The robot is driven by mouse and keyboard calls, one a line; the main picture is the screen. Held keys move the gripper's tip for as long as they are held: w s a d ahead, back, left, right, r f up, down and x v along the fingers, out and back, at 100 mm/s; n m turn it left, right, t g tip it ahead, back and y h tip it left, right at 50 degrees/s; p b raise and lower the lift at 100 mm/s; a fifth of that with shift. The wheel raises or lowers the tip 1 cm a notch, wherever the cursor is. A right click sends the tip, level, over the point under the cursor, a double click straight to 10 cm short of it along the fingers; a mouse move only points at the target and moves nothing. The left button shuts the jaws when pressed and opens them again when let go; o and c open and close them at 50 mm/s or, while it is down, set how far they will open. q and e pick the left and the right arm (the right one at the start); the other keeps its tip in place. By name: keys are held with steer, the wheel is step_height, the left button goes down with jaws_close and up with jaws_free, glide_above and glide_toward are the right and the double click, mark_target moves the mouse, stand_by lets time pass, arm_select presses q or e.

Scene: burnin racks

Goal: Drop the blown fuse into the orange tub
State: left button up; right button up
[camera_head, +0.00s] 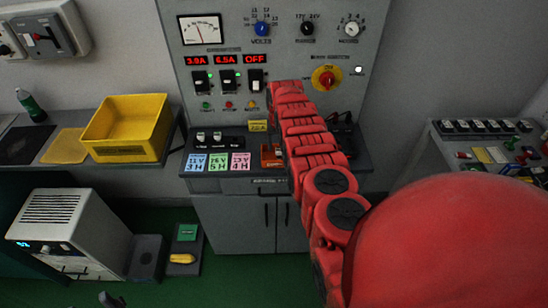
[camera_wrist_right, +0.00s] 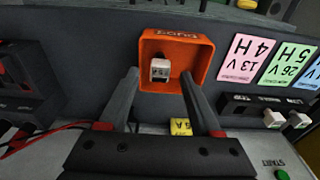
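The orange tub (camera_wrist_right: 205,48) sits on the dark bench top in the right wrist view, its open top facing the camera. In the head view the orange tub (camera_head: 268,160) shows partly beside my red right arm. A small pale fuse with a dark part (camera_wrist_right: 160,70) appears inside the tub, near its lower wall. My right gripper (camera_wrist_right: 159,77) is open, its two grey fingers spread apart on either side of the fuse without visibly touching it. The arm hides this gripper in the head view. I do not see my left gripper.
Pink, green and blue cards (camera_head: 217,162) lie left of the tub. A yellow bin (camera_head: 127,153) stands on the left bench. The panel with switches and a red knob (camera_head: 327,78) rises behind. Red leads (camera_wrist_right: 40,140) lie at the left in the wrist view.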

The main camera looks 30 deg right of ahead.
step_height(320, 180, up, 3)
steer(key=p, duration=0.3)
steer(key=shift+a+r, duration=0.1)
steer(key=shift+a, duration=0.05)
steer(key=shift+r+b, duration=0.1)
steer(key=shift+b, duration=0.3)
step_height(320, 180, up, 14)
steer(key=s+p, duration=0.1)
steer(key=p, duration=0.1)
steer(key=shift+s+a, duration=0.35)
steer(key=shift+a, duration=0.05)
steer(key=shift+f, duration=0.2)
